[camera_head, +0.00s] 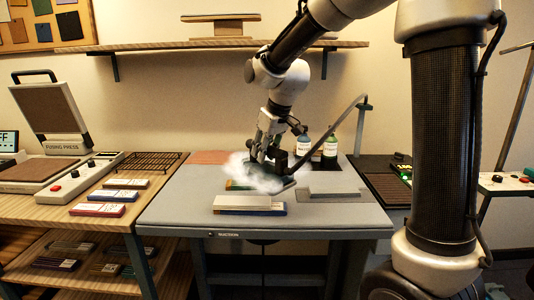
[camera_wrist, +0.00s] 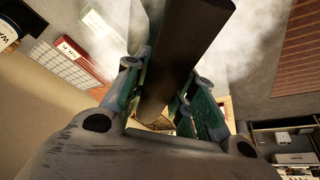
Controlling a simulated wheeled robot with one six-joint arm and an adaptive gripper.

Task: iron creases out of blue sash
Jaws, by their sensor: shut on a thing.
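My gripper (camera_head: 266,150) is shut on the dark handle of an iron (camera_head: 284,183). The iron is low over the grey ironing table, in a white cloud of steam. In the wrist view the dark round handle (camera_wrist: 185,50) runs between my green-sided fingers (camera_wrist: 165,95). A piece with a green edge (camera_head: 236,184) lies partly under the steam, to the iron's left. A flat pale piece with a blue edge (camera_head: 250,206) lies nearer the front; I cannot tell whether it is the blue sash. Steam hides the iron's underside and whether it touches cloth.
A grey plate (camera_head: 334,192) lies right of the iron. Two bottles (camera_head: 329,150) stand behind it, and a hose arches from a post (camera_head: 363,110). The fusing press (camera_head: 60,150) and several labelled pieces (camera_head: 97,210) are on the left table. The grey table's front left (camera_head: 175,210) is clear.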

